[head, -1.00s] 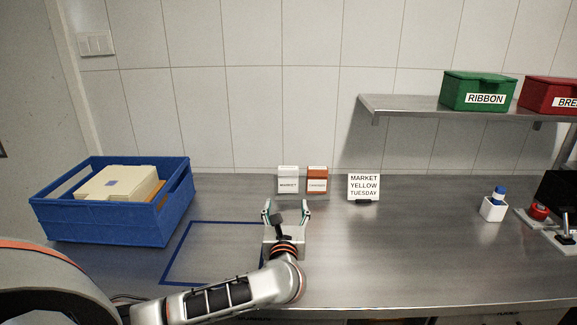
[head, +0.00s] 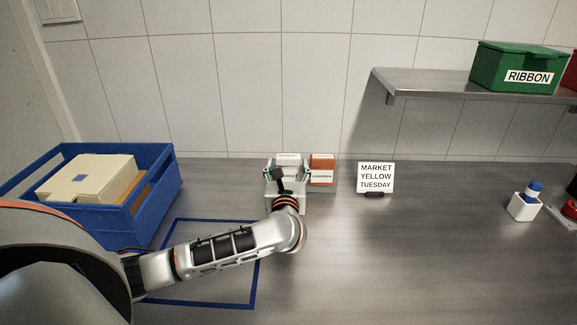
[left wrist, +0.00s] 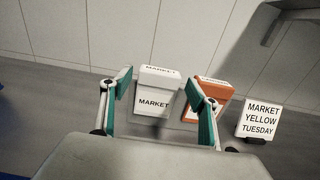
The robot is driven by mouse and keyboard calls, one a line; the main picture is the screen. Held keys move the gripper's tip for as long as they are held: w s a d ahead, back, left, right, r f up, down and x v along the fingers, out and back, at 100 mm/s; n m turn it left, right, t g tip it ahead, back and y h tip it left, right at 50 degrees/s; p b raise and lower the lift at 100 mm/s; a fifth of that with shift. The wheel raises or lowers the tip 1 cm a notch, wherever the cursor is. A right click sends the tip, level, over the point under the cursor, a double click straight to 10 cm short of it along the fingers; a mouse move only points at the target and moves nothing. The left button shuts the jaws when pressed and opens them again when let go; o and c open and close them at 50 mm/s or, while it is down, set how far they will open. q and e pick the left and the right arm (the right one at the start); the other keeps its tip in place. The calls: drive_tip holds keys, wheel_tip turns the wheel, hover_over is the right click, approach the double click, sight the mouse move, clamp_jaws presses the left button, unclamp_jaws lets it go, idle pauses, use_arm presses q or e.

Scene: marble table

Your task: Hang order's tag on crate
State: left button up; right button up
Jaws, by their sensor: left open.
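The order card (head: 376,178) reads MARKET YELLOW TUESDAY and stands on the table; it also shows in the left wrist view (left wrist: 259,119). A white box labelled MARKET (left wrist: 156,92) stands against the back wall, and its top shows in the head view (head: 288,157). An orange box (head: 322,168) with a white label stands to its right. My left gripper (head: 287,172) is open and empty in front of the white box, which shows between its fingers (left wrist: 158,110) in the left wrist view. The blue crate (head: 120,220) stands at the left. No hanging tag can be made out on its visible sides.
Cream boxes (head: 85,178) lie in the crate. A blue outlined square (head: 215,303) marks the table beside it. A shelf (head: 430,85) holds a green RIBBON box (head: 515,68). A white holder with a blue-topped thing (head: 524,206) stands at the right. The table's middle right is clear.

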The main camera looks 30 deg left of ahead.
sight(288, 160)
use_arm(q)
drive_tip(key=b+x, duration=0.2)
drive_tip(key=x, duration=0.2)
drive_tip(key=shift+w+f, duration=0.1)
drive_tip(key=shift+w, duration=0.05)
drive_tip(key=shift+w+a, duration=0.3)
drive_tip(key=shift+w, duration=0.05)
drive_tip(key=c, duration=0.8)
